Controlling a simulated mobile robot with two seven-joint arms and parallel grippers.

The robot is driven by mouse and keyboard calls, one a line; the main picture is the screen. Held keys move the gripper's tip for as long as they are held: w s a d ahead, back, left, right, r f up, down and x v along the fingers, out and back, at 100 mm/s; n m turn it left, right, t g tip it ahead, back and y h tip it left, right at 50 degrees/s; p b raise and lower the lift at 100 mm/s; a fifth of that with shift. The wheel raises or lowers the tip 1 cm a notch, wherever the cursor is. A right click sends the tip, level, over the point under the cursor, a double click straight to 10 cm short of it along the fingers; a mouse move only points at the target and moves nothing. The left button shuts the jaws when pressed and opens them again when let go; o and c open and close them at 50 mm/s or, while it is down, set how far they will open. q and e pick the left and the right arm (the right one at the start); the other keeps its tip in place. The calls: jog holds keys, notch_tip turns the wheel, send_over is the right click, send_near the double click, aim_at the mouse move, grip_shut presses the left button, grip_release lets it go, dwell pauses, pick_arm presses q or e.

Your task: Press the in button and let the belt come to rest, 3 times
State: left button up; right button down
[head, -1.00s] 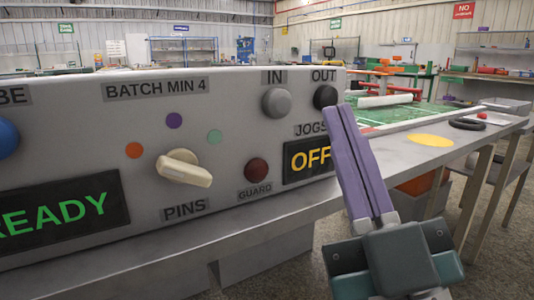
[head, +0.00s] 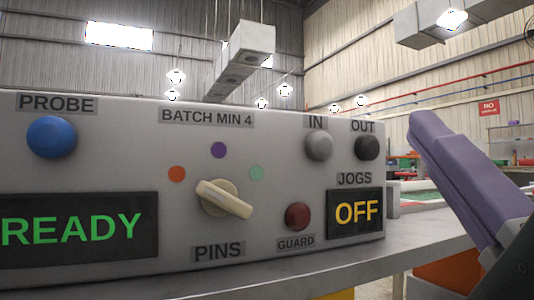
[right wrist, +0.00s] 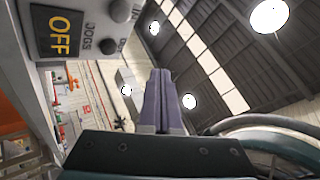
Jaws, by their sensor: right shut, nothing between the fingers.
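The grey in button (head: 319,146) sits under its IN label at the upper right of the control panel (head: 120,180). The black out button (head: 367,147) is just right of it. My right gripper (head: 424,122) has its purple fingers closed together and empty, right of the panel and apart from both buttons. In the right wrist view the shut fingers (right wrist: 160,78) point up, with the panel's corner at the upper left. The jogs display (head: 356,212) reads OFF in yellow. The belt cannot be made out clearly. My left gripper is not in view.
The panel also carries a blue probe button (head: 52,137), a cream pins knob (head: 222,198), a dark red guard light (head: 298,216) and a green READY display (head: 78,229). The bench (head: 420,245) runs on to the right behind my gripper.

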aim_at(321, 146)
jog(key=shift+w, duration=0.1)
jog(key=w+a+b, duration=0.1)
jog(key=w+a, duration=0.2)
jog(key=w, duration=0.5)
jog(key=shift+b, duration=0.4)
dwell(0.9)
jog(key=shift+w, duration=0.15)
dwell(0.6)
jog(key=shift+w+a, duration=0.15)
jog(key=shift+w, duration=0.15)
